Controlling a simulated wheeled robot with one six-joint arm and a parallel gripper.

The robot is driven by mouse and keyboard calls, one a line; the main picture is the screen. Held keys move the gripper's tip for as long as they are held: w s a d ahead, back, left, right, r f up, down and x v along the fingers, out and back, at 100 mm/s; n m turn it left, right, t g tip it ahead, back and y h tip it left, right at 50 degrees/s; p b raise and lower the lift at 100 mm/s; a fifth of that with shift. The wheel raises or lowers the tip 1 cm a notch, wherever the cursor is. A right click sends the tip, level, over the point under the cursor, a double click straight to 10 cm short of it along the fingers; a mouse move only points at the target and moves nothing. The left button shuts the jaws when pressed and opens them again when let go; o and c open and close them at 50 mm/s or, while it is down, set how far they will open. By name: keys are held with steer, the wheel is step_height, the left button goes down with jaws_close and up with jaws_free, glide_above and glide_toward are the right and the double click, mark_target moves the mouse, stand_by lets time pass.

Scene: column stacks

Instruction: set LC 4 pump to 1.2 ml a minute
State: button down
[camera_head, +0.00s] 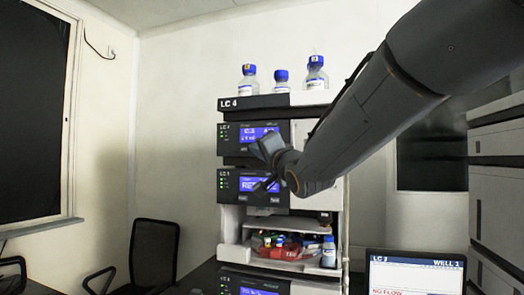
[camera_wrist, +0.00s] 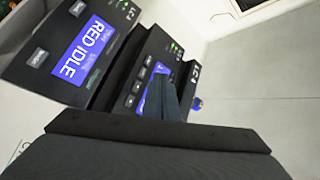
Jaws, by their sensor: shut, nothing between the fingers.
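The LC 4 stack (camera_head: 262,101) stands in the middle of the head view. Its upper module, taken as the pump (camera_head: 230,150), has a lit blue display (camera_head: 247,136) whose reading is too small to tell. In the wrist view, turned sideways, this module's display (camera_wrist: 146,101) is mostly covered by my fingers, and small dark buttons (camera_wrist: 137,87) line its panel. My gripper (camera_head: 263,184) is shut and empty in front of the stack. It also shows in the wrist view (camera_wrist: 163,80). Whether it touches the panel I cannot tell.
The module below (camera_head: 225,188) has a display reading RED IDLE (camera_wrist: 84,48). Under it is an open bay with a red item (camera_head: 287,250) and a bottle (camera_head: 328,252). Blue-capped bottles (camera_head: 281,82) stand on top. A monitor (camera_head: 415,272) showing NO FLOW is at lower right.

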stand_by(0.7)
steer(key=s+n+g+h+b, duration=0.1)
steer(key=n+g, duration=0.1)
steer(key=n, duration=0.6)
steer(key=s+a+n+g+h+b, duration=0.1)
steer(key=n+g, duration=0.1)
steer(key=n, duration=0.6)
steer(key=s+r+n+g+h+b, duration=0.1)
steer(key=n+g+h, duration=0.1)
steer(key=n, duration=0.7)
steer(key=shift+s+a+r+g+b, duration=0.1)
steer(key=shift+s+a+g+b, duration=0.1)
steer(key=shift+a+g+b, duration=0.15)
steer(key=shift+w+d, duration=0.1)
steer(key=shift+d, duration=0.05)
